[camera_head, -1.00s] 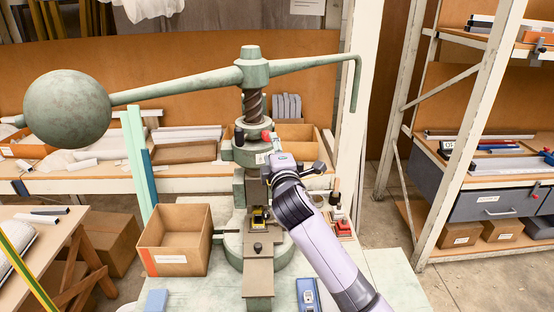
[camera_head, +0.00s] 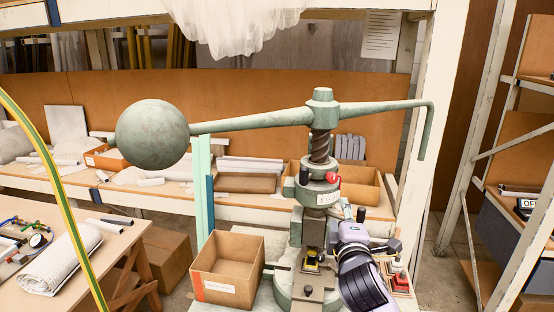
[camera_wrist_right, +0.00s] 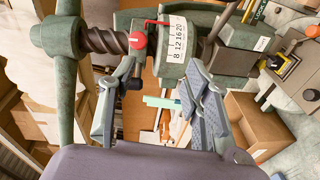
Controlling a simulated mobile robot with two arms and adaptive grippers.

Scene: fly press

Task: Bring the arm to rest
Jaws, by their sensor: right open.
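The green fly press (camera_head: 318,190) stands upright on its table, with a long arm (camera_head: 265,121) across its top. A ball weight (camera_head: 153,134) is on the arm's left end and a bent-down handle (camera_head: 427,130) on its right. My right gripper (camera_head: 352,236) is seen mostly from behind, low beside the press column; its fingertips are hidden there. In the right wrist view its two grey fingers (camera_wrist_right: 160,82) are spread apart with nothing held. The numbered collar (camera_wrist_right: 174,40), red knob (camera_wrist_right: 138,40) and screw (camera_wrist_right: 105,40) lie beyond them. My left gripper is not in view.
An open cardboard box (camera_head: 228,268) stands left of the press base. Small red and white items (camera_head: 398,275) are at its right. Behind is a shelf with trays (camera_head: 248,182); a white post (camera_head: 418,130) rises at the right. A workbench (camera_head: 110,245) is at the left.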

